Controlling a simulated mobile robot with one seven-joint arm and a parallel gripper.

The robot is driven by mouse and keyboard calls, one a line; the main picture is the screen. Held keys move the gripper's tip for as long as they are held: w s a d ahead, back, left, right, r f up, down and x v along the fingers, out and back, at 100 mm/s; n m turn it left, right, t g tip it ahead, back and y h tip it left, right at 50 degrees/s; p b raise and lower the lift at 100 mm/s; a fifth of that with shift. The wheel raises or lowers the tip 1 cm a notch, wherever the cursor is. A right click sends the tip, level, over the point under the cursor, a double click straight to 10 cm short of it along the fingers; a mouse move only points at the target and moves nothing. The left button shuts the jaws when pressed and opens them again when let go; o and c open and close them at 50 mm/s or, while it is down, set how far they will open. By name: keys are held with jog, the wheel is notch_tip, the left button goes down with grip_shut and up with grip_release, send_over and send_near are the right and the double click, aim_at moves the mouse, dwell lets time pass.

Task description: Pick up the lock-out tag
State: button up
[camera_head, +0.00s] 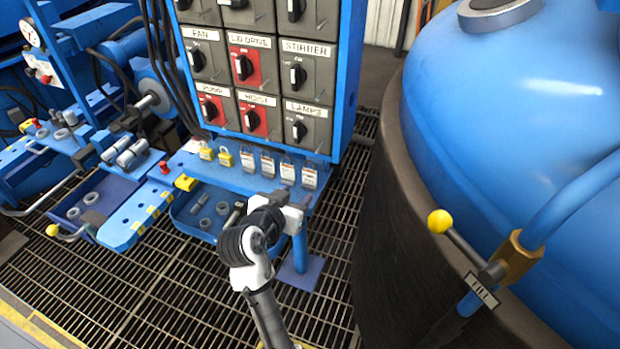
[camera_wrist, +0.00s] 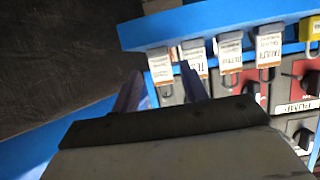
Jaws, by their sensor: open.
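Several white lock-out tags with reddish-brown ends hang in a row along the blue ledge below the switch panel. In the head view, the rightmost tag (camera_head: 309,176) hangs beside another tag (camera_head: 287,171), with more to the left. My gripper (camera_head: 292,203) is just below and in front of the right-hand tags. In the wrist view, my open gripper (camera_wrist: 160,88) has its two fingers apart. The leftmost tag (camera_wrist: 160,65) shows in line with the gap between them. Another tag (camera_wrist: 195,57) is close to the right finger. I cannot tell the remaining depth. No tag is visibly gripped.
The blue ledge (camera_wrist: 220,17) runs above the tags in the wrist view. Yellow padlocks (camera_head: 225,157) hang left of the tags. The switch panel (camera_head: 265,75) stands behind. A blue tray (camera_head: 185,215) holds rings. A large blue-domed vessel (camera_head: 500,110) blocks the right.

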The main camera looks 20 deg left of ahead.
aim_at(309, 184)
jog(key=shift+p+x, duration=0.55)
jog(key=shift+x, duration=2.4)
jog(key=shift+d+r, duration=0.1)
jog(key=shift+d, duration=0.05)
jog(key=c, duration=0.7)
